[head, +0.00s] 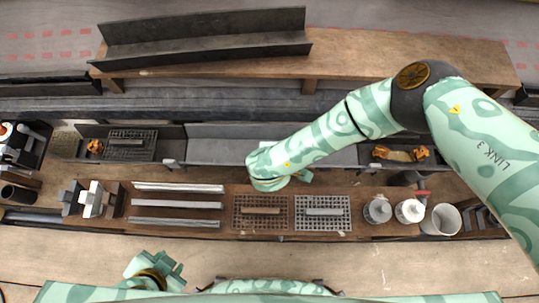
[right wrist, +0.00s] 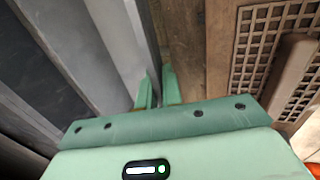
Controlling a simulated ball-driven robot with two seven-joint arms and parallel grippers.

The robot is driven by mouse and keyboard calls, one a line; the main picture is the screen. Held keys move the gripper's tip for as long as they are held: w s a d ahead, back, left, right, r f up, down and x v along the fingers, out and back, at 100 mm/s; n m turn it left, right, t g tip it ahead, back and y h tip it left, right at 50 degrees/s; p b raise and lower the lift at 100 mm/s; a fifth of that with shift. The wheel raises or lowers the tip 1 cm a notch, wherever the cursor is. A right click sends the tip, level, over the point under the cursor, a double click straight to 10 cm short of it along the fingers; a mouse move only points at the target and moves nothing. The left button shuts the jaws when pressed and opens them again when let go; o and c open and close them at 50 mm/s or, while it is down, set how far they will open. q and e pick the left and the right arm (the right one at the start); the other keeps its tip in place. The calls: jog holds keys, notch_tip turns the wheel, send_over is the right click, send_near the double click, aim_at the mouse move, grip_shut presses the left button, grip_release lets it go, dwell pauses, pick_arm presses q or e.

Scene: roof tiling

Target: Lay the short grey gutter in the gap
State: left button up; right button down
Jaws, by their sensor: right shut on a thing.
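The short grey gutter (head: 225,145) lies lengthwise in the middle of the trough line, between a dark left section (head: 168,143) and a dark right section (head: 447,154). My right arm crosses over it and hides part of it, so I cannot tell how its right end meets the right section. My right gripper (head: 298,177) is at its near side. In the right wrist view the gripper (right wrist: 158,88) is shut on the thin near wall of the gutter (right wrist: 122,40). My left gripper (head: 160,268) is at the lower left, away from the gutter; its jaws are unclear.
A long dark gutter (head: 205,30) lies on the wooden board behind. On the near board are metal strips (head: 178,203), a brown grate (head: 262,212), a grey grate (head: 322,213), round cans (head: 410,211) and a white bucket (head: 441,220). Leaves (head: 400,154) lie in the right section.

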jog(key=c, duration=1.1)
grip_release()
